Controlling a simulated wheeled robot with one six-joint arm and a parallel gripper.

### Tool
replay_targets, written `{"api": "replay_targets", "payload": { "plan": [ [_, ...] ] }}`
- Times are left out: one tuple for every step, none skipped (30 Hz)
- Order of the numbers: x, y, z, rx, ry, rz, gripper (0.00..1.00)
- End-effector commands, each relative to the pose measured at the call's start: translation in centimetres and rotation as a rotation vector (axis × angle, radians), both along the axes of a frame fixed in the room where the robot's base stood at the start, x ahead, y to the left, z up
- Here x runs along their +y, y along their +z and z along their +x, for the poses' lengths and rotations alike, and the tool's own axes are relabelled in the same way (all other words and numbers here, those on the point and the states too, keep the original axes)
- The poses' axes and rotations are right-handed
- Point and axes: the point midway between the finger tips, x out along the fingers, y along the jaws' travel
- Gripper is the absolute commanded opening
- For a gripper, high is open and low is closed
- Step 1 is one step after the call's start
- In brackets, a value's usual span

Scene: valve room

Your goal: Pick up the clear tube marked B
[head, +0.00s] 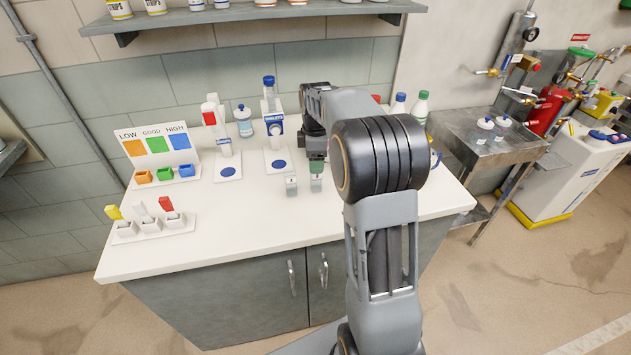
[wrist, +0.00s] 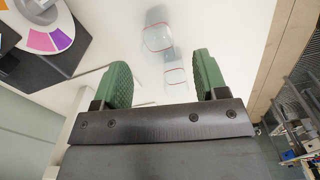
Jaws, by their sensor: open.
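Two small clear tubes show in the wrist view, each with a thin red line: one farther up (wrist: 157,33) and one lower (wrist: 175,70). No letter can be read on either, so I cannot tell which is B. In the head view, two small pale greyish pieces, seemingly these tubes, stand on the counter, a left one (head: 291,186) and a right one (head: 316,184). My gripper (wrist: 164,80) is open and empty, its green fingers apart. The lower tube appears in the gap between them, apart from both. In the head view my arm hides much of the gripper.
The white counter (head: 250,225) carries a LOW/GOOD/HIGH board (head: 155,145), a strip rack (head: 150,228) and bottles at the back. In the wrist view a dark stand with a coloured dial (wrist: 45,30) is left of the fingers. The counter's front middle is clear.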

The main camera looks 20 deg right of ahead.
Motion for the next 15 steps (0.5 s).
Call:
{"api": "replay_targets", "payload": {
  "plan": [
    [0.0, -0.8, 0.0, 0.003, 0.0, 0.001, 0.66],
    [0.0, -1.2, 0.0, 0.003, 0.0, 0.001, 0.66],
    [0.0, -1.6, 0.0, 0.001, 0.0, 0.0, 0.66],
    [0.0, -1.8, 0.0, 0.002, 0.0, 0.001, 0.66],
    [0.0, -2.1, 0.0, 0.002, 0.0, 0.001, 0.66],
    [0.1, -2.3, 0.0, 0.001, 0.0, 0.0, 0.66],
    [0.1, -2.4, 0.0, 0.0, 0.0, 0.0, 0.66],
    [0.1, -2.5, 0.0, -0.001, 0.0, 0.0, 0.66],
    [0.1, -2.6, 0.0, -0.001, 0.0, 0.0, 0.66],
    [0.0, -2.8, 0.0, 0.0, 0.0, 0.0, 0.66],
    [0.0, -3.0, 0.0, 0.001, 0.0, 0.0, 0.66],
    [0.0, -3.4, 0.0, 0.002, 0.0, 0.001, 0.66],
    [0.0, -3.8, 0.0, 0.002, -0.001, 0.001, 0.66],
    [-0.1, -4.2, 0.0, 0.004, -0.001, 0.001, 0.66],
    [-0.1, -4.8, 0.1, 0.003, -0.001, 0.0, 0.66]
  ]
}}
